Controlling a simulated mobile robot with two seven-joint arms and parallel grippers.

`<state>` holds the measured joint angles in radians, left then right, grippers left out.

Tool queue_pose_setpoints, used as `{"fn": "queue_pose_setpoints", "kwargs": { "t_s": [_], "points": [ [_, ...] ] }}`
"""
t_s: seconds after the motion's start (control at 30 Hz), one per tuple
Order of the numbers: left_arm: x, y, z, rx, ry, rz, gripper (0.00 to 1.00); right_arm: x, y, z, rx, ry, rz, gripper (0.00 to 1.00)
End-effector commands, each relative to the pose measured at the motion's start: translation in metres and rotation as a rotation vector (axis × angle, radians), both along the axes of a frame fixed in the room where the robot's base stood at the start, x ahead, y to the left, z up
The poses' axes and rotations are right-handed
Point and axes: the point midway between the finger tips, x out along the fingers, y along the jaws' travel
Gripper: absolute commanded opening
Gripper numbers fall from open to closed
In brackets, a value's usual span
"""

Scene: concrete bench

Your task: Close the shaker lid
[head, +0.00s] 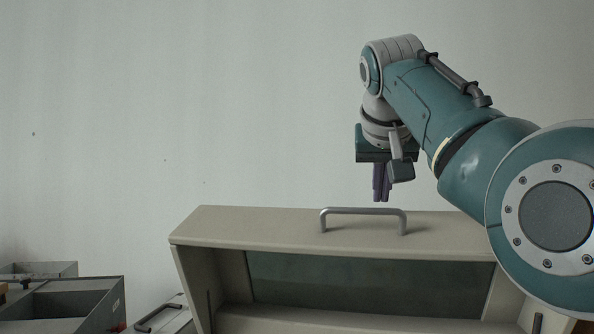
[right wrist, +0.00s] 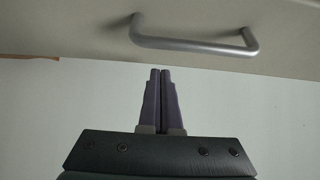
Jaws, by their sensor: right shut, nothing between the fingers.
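The shaker is a beige box with a raised lid (head: 290,232) in the head view. The lid's underside frames a dark greenish window (head: 370,283). A grey bar handle (head: 362,211) sits on the lid; it also shows in the right wrist view (right wrist: 190,44), beyond the fingertips. My right gripper (head: 381,199) is shut and empty, pointing down above and behind the handle, apart from it. Its purple fingers are pressed together in the right wrist view (right wrist: 160,72). The inside of the shaker is mostly out of frame. My left gripper is not in view.
A grey open bin (head: 75,300) stands at the lower left, with another grey container (head: 60,268) behind it. A grey case with a dark handle (head: 160,315) lies between the bin and the shaker. A plain pale wall (head: 180,100) is behind; the air left of my arm is free.

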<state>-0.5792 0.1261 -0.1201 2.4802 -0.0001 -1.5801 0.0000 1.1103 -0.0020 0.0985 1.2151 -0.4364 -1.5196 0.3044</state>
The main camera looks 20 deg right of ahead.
Motion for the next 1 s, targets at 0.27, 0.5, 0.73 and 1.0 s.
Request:
{"fn": "queue_pose_setpoints", "kwargs": {
  "t_s": [0.27,0.5,0.73,1.0],
  "points": [
    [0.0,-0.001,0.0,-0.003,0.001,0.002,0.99,-0.011,0.007,-0.009,0.002,-0.001,0.001,0.0],
    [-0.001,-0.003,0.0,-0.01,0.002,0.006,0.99,-0.025,0.016,-0.012,0.002,-0.001,0.001,0.0],
    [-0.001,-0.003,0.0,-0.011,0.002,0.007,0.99,-0.029,0.018,-0.013,0.002,0.0,0.001,0.0],
    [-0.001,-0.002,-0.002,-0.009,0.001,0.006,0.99,-0.029,0.017,-0.014,0.0,-0.003,0.0,0.0]
  ]
}}
